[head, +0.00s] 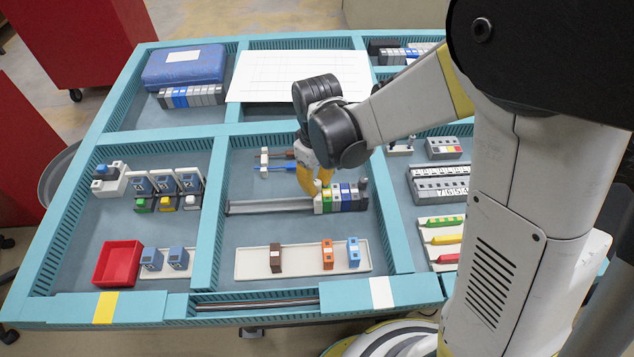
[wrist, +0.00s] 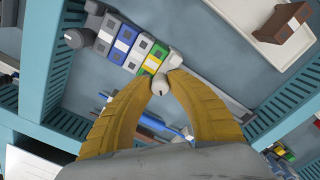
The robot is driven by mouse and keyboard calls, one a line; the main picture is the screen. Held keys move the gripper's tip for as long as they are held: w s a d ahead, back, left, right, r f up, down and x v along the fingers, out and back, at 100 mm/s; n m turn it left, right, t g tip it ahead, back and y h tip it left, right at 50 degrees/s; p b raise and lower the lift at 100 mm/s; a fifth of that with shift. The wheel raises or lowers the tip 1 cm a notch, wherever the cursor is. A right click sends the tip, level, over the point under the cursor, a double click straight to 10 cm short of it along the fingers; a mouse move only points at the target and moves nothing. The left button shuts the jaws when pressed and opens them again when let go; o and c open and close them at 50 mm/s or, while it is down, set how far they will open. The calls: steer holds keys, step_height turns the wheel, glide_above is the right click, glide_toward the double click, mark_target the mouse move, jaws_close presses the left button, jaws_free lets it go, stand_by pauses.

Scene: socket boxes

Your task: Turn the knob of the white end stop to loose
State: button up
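The white end stop (wrist: 172,58) sits at the near end of the row of terminal blocks in the wrist view. Its small round white knob (wrist: 159,85) carries a short dark mark. My gripper (wrist: 161,77) has its two yellow fingers on either side of this knob, with the tips close against it and no clear gap. In the head view, my gripper (head: 317,190) points down at the left end of the block row, and its fingers partly hide the end stop there.
Green, yellow, white and blue blocks (head: 343,197) adjoin the end stop on a metal rail (head: 270,207). A dark grey end stop (wrist: 77,38) closes the row's other end. Blue and brown parts lie behind; a white tray (head: 300,262) with blocks lies in front. Teal dividers (head: 208,220) border the compartment.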

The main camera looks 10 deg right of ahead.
mark_target(317, 182)
stand_by(0.3)
step_height(317, 182, up, 12)
stand_by(0.4)
